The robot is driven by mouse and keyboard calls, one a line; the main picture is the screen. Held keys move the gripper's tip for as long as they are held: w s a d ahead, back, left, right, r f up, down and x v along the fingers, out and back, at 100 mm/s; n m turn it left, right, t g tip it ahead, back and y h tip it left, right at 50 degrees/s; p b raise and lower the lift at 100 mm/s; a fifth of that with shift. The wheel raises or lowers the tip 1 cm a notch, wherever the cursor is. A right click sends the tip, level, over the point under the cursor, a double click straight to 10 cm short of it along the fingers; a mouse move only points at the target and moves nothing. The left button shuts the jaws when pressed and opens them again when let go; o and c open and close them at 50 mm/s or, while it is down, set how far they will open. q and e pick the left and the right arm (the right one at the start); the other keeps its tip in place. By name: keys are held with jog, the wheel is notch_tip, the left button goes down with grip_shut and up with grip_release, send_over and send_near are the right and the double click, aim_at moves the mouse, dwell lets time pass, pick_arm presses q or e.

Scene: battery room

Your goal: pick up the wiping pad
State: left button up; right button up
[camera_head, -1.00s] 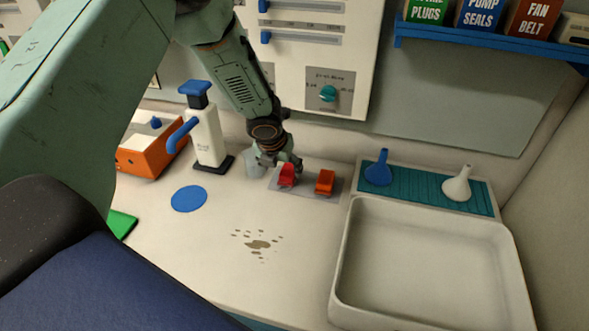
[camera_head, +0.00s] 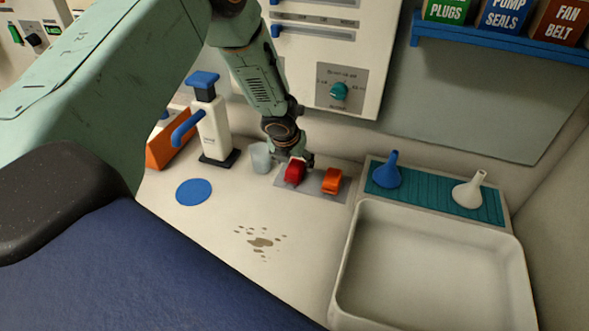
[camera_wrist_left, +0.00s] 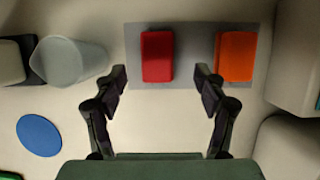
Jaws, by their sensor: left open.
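A red block-like piece (camera_head: 295,173) and an orange one (camera_head: 332,181) sit side by side on a grey mat (camera_head: 312,194) on the counter. Neither is labelled, so I cannot tell which is the wiping pad. My left gripper (camera_head: 296,160) is just above and behind the red piece in the head view, partly over it. In the left wrist view, my left gripper (camera_wrist_left: 161,80) is open, with its fingertips apart on either side of the red piece (camera_wrist_left: 157,57). The orange piece (camera_wrist_left: 236,57) lies right of the fingers. Nothing is held. My right gripper is not in view.
A grey cup (camera_head: 261,157) stands close left of the mat, with a pump bottle (camera_head: 212,132) beyond. A blue disc (camera_head: 194,192) and brown spots (camera_head: 261,242) lie on the counter. A white basin (camera_head: 435,270) and two funnels are at right.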

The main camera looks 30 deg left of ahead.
aim_at(294, 167)
pick_arm(q)
jog(key=shift+w+a+f, duration=0.1)
jog(key=shift+w+f, duration=0.1)
jog(key=shift+f, duration=0.2)
jog(key=shift+w+a+f+p, duration=0.2)
jog(key=shift+w+f+p, duration=0.35)
jog(key=shift+f+p, duration=0.3)
jog(key=shift+w+a+f, duration=0.1)
jog(key=shift+w+f, duration=0.05)
jog(key=shift+f, duration=0.1)
jog(key=shift+a+f+b, duration=0.15)
jog(key=shift+f+b, duration=0.1)
jog(key=shift+b, duration=0.1)
jog(key=shift+f, duration=0.2)
jog(key=shift+w+d+f, duration=0.15)
jog(key=shift+d+f, duration=0.05)
jog(key=shift+f, duration=0.05)
jog(key=shift+w+a+f, duration=0.1)
jog(key=shift+w+a, duration=0.05)
jog(key=shift+c, duration=0.7)
jog(key=shift+s+r, duration=0.2)
jog(key=shift+s, duration=0.05)
jog(key=c, duration=0.3)
jog(key=shift+w+f, duration=0.15)
jog(key=shift+w, duration=0.05)
jog(key=c, duration=0.5)
jog(key=shift+s, duration=0.2)
jog(key=c, duration=0.3)
